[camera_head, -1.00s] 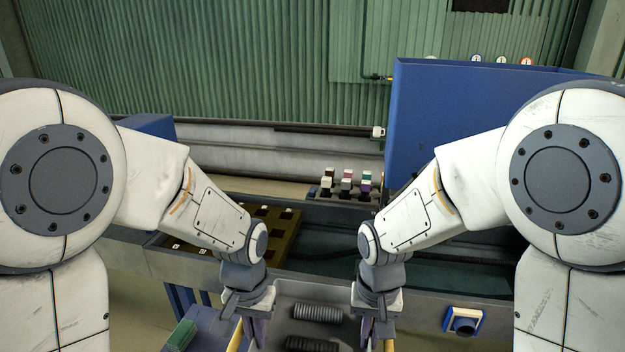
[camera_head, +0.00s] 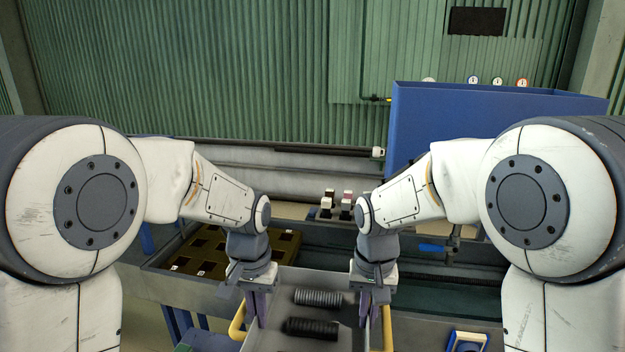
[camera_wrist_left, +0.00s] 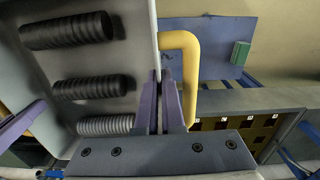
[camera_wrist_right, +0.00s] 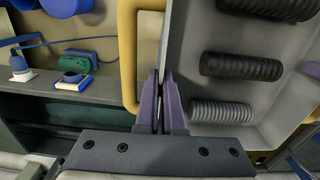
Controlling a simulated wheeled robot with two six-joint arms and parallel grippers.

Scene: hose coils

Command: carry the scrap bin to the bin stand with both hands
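The scrap bin (camera_head: 286,284) is a grey open box with yellow side handles (camera_head: 237,322), low in the middle of the head view. Several ribbed hose pieces lie in it, grey (camera_head: 318,298) and black (camera_head: 311,327). My left gripper (camera_head: 257,306) is at its left wall; in the left wrist view its fingers (camera_wrist_left: 160,100) pinch the wall rim inside the yellow handle (camera_wrist_left: 186,75). My right gripper (camera_head: 372,302) is at the right wall; its fingers (camera_wrist_right: 160,100) likewise pinch the rim beside the handle (camera_wrist_right: 128,55). I cannot surely identify the bin stand.
A long grey trough (camera_head: 190,291) runs behind the bin, with a brown slotted tray (camera_head: 205,250) at its left. A blue surface with a green block (camera_wrist_left: 241,52) lies low at left.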

